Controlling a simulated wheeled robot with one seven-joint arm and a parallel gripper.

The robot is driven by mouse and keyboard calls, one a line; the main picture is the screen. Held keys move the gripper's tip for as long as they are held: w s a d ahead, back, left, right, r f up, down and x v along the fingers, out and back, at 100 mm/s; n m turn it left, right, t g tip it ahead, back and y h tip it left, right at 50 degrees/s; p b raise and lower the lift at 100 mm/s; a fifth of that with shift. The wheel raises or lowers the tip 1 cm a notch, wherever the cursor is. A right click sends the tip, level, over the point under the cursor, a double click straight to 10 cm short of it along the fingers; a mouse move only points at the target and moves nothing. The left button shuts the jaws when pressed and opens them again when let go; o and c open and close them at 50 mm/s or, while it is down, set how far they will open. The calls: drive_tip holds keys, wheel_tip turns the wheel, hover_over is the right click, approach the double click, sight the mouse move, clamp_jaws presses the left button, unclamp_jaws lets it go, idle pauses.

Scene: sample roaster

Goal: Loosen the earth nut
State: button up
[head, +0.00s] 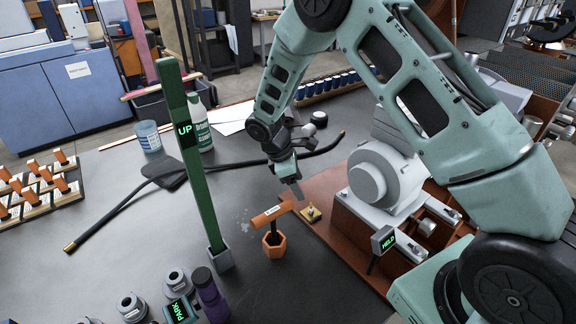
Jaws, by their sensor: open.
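My gripper (293,187) points down above the orange T-handled tool (270,216), its fingertips a little above and behind the handle. No object shows between the fingers, and the gap between them is hard to see from here. The tool stands upright in an orange hexagonal holder (274,246) on the dark bench. A small brass fitting (312,214), which may be the earth nut, sits on the left edge of a reddish-brown wooden base (345,252), just right of the tool. Its thread and seating are too small to make out.
A green post (193,160) marked "UP" stands left of the tool. A "HELD" display (383,240) stands in front of the grey machine (385,175). A "PARK" display (179,311) and purple bottle (210,295) are at the front. A black cable (225,166) crosses the bench.

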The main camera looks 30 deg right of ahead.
drive_tip(key=v, duration=0.7)
drive_tip(key=shift+r, duration=0.1)
drive_tip(key=s+a+r+m+y, duration=0.1)
drive_tip(key=s+a+r, duration=0.3)
drive_tip(key=s, duration=0.3)
drive_tip(key=s+a+r+m+t+y+p, duration=0.1)
drive_tip(key=s+a+r, duration=0.4)
drive_tip(key=s, duration=0.2)
drive_tip(key=s+a+r+m+y, duration=0.1)
drive_tip(key=s+a+r+y, duration=0.1)
drive_tip(key=s+a+r, duration=0.35)
drive_tip(key=s+d+m, duration=0.1)
drive_tip(key=s+m, duration=0.1)
drive_tip(key=s, duration=1)
drive_tip(key=shift+m+t+y, duration=0.3)
drive_tip(key=shift+t, duration=0.1)
drive_tip(key=shift+r, duration=0.1)
